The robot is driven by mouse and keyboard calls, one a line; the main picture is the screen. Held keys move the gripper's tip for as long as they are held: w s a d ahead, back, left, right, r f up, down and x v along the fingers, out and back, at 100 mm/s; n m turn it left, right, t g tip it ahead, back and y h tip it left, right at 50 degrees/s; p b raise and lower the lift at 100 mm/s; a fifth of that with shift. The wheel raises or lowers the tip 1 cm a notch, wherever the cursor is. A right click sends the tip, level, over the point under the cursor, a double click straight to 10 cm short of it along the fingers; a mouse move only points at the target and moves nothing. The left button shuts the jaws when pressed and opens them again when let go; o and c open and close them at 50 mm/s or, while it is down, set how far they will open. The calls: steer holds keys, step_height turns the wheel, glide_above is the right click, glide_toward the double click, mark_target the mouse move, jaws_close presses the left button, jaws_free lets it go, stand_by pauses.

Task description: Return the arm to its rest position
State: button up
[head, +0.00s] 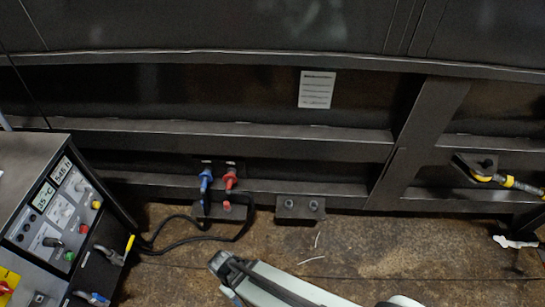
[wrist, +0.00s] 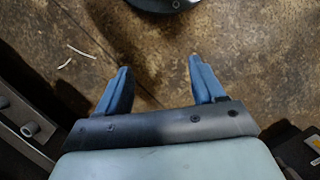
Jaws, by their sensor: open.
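My gripper (wrist: 158,65) shows in the wrist view with its two blue fingers spread apart. Nothing is between them, only brown stained floor below. In the head view a pale part of my arm (head: 285,288) reaches in from the bottom edge, over the floor in front of the machine. My fingers cannot be made out clearly in the head view. My gripper is apart from the hose couplings.
A blue coupling (head: 205,180) and a red coupling (head: 230,180) sit on the machine's frame with black hoses. An empty two-stud bracket (head: 300,208) is right of them. A control panel (head: 60,220) stands left. A yellow-banded hose (head: 505,181) is at right.

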steer(key=d+f+m+g+y, duration=0.1)
steer(key=d+m, duration=0.4)
steer(key=d, duration=0.9)
steer(key=d+f+m+g+y, duration=0.2)
steer(key=d+m, duration=0.4)
steer(key=d, duration=0.9)
step_height(320, 180, down, 2)
steer(key=shift+s+f+g, duration=0.15)
steer(key=shift+g, duration=0.75)
